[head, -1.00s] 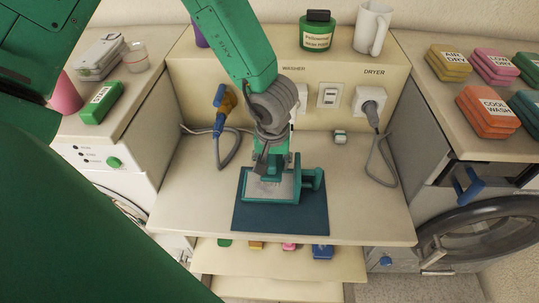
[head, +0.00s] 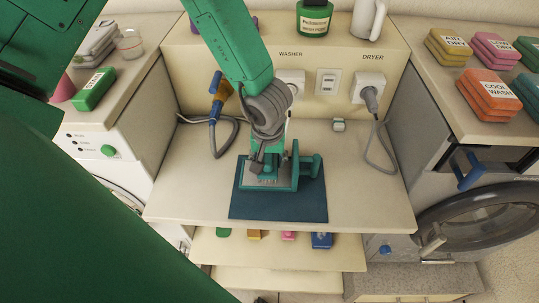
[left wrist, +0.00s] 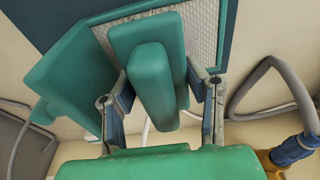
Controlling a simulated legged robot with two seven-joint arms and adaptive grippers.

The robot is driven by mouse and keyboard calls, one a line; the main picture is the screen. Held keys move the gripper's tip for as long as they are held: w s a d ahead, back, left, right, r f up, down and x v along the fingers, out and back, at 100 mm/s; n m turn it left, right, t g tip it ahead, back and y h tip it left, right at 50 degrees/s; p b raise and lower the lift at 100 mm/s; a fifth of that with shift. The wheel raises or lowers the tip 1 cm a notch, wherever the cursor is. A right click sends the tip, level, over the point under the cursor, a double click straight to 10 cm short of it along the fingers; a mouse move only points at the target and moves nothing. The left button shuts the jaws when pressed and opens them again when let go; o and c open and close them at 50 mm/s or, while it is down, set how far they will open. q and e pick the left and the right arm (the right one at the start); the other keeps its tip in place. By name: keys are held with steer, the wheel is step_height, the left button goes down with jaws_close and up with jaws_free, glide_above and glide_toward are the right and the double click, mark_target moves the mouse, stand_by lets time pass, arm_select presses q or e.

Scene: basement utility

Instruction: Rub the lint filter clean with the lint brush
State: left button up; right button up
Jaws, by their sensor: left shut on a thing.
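The lint filter (head: 308,168) is a teal frame with a grey mesh and a block-like grip on its right. It lies on a dark blue mat (head: 300,209) on the middle counter. In the left wrist view its mesh (left wrist: 228,18) shows at the top. My left gripper (head: 268,158) points down over the filter, shut on the teal lint brush. The brush (left wrist: 155,85) sits between the two fingers in the left wrist view, over the mesh. Its underside is hidden, so I cannot tell whether it touches the mesh. My right gripper is not in view.
A plugged grey cord (head: 372,98) hangs right of the mat, and a blue-and-orange plug (head: 216,100) with its cord hangs left. A small pale object (head: 338,125) lies behind. The counter beside the mat is mostly clear. A washer (head: 105,165) stands left, a dryer door (head: 475,232) right.

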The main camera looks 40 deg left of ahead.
arm_select(q)
steer(key=shift+a+f, duration=0.15)
steer(key=shift+a, duration=0.5)
steer(key=shift+a+f, duration=0.3)
steer(key=shift+a, duration=0.45)
steer(key=shift+d, duration=0.75)
steer(key=shift+d+f, duration=0.1)
steer(key=shift+d, duration=0.35)
steer(key=shift+a+f, duration=0.25)
steer(key=shift+a, duration=0.3)
steer(key=shift+s+a+f, duration=0.1)
steer(key=shift+a, duration=0.4)
steer(key=shift+s, duration=0.15)
steer(key=shift+d+r, duration=0.2)
steer(key=shift+d, duration=0.1)
steer(key=shift+d+p, duration=0.15)
steer(key=shift+p, duration=0.15)
steer(key=shift+w+d+p, duration=0.3)
steer(key=shift+w+p, duration=0.15)
steer(key=shift+p, duration=0.15)
steer(key=shift+w+f, duration=0.1)
steer(key=shift+f, duration=0.1)
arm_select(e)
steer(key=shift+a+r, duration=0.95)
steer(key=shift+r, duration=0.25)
